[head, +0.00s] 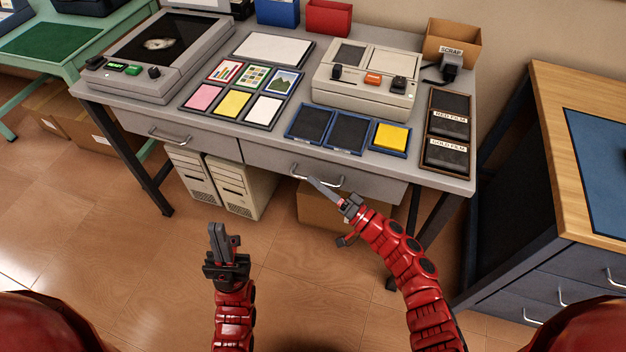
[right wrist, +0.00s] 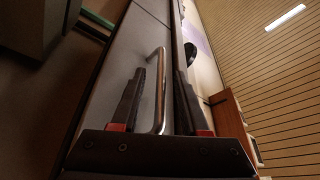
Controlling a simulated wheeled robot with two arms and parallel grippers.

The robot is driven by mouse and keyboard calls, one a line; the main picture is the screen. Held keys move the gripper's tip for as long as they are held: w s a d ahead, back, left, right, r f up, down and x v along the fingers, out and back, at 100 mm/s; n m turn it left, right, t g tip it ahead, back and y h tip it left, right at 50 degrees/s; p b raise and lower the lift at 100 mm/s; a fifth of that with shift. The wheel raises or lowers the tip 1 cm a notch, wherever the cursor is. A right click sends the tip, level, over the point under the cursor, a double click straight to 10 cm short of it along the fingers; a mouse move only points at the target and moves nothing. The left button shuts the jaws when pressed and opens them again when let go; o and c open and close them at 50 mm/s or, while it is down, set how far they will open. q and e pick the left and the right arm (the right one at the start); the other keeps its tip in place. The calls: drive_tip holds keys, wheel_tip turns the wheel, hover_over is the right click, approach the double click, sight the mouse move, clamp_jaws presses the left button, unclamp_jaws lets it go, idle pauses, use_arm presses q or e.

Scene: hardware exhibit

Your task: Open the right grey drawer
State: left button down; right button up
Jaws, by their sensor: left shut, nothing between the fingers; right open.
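The right grey drawer (head: 368,186) is in the front of the grey desk and is shut flush with it. Its curved metal handle (head: 318,180) shows in the head view, partly behind my right gripper (head: 322,188). In the right wrist view the handle (right wrist: 160,90) stands between the two open fingers of the right gripper (right wrist: 158,98), nearer the left finger. I cannot tell whether a finger touches it. My left gripper (head: 224,236) is shut and empty, low in front of the desk, well away from the drawer.
The left drawer (head: 185,135) is shut beside it. Two beige computer cases (head: 240,185) and a cardboard box (head: 320,208) stand under the desk. A wood-topped cabinet (head: 555,230) stands at the right. The floor (head: 130,230) in front is clear.

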drive_tip(key=shift+x, duration=0.95)
clamp_jaws()
idle(0.7)
